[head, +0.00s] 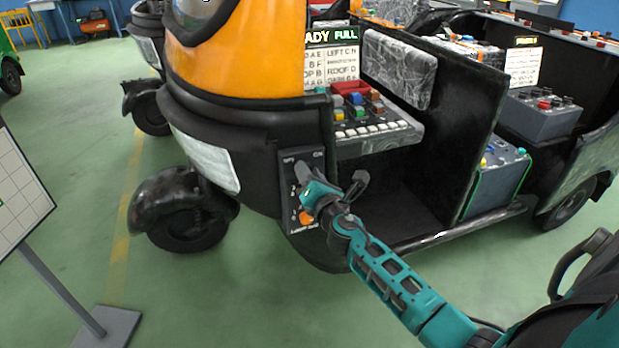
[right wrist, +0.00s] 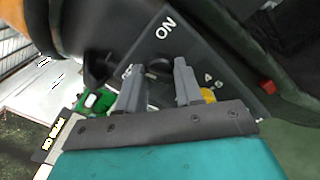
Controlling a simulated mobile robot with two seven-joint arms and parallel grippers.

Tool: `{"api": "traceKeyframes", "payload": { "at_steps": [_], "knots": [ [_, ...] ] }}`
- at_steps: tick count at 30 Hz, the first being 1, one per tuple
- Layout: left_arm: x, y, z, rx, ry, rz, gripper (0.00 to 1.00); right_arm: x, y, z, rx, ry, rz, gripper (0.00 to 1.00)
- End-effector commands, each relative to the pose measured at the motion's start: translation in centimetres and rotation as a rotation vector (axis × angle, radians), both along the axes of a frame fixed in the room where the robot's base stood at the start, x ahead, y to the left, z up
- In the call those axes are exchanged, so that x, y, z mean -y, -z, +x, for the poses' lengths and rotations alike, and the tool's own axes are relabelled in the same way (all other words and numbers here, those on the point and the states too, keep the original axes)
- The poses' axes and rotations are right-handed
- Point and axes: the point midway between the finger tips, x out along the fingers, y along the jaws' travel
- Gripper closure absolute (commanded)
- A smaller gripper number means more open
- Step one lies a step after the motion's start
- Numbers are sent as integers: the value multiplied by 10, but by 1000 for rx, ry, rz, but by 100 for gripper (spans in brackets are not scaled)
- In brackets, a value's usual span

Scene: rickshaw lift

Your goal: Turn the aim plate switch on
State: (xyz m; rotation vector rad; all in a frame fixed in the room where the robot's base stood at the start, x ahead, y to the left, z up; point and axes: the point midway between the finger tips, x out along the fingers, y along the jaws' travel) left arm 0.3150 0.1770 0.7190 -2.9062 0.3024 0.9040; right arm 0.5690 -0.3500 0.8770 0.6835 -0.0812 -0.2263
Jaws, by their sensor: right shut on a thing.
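The black switch panel (head: 288,160) is on the side of the rickshaw's front body, with small white lettering and an orange knob (head: 306,217) low on it. My right gripper (head: 303,174) reaches its upper part and hides much of it. In the right wrist view the panel (right wrist: 205,60) carries the word ON. The two grey fingers of my right gripper (right wrist: 158,78) stand around a dark switch part (right wrist: 159,66) and are shut on it. The switch's exact position is hard to make out. My left gripper is out of view.
The orange and black rickshaw (head: 245,55) fills the middle, with a console of coloured buttons (head: 375,125) just right of the panel. A board on a stand (head: 20,185) is at the left. Green floor (head: 200,300) is clear in front.

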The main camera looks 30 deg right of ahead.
Motion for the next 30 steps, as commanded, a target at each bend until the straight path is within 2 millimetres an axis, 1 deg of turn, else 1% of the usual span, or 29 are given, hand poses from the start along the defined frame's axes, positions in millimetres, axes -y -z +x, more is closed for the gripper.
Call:
{"api": "traceKeyframes", "payload": {
  "at_steps": [3, 10, 17, 24, 30],
  "knots": [
    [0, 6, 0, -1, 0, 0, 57, 0, 2, 0, 26, 1, 112, 95],
    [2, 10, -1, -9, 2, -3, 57, 0, 2, 0, 78, 0, 325, 95],
    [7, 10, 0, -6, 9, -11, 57, 0, 1, 0, 129, 0, 538, 95],
    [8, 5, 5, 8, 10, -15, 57, 0, 1, 0, 179, 1, 750, 95],
    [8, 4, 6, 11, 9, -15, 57, 0, 1, 0, 214, 1, 894, 95]
  ]
}}
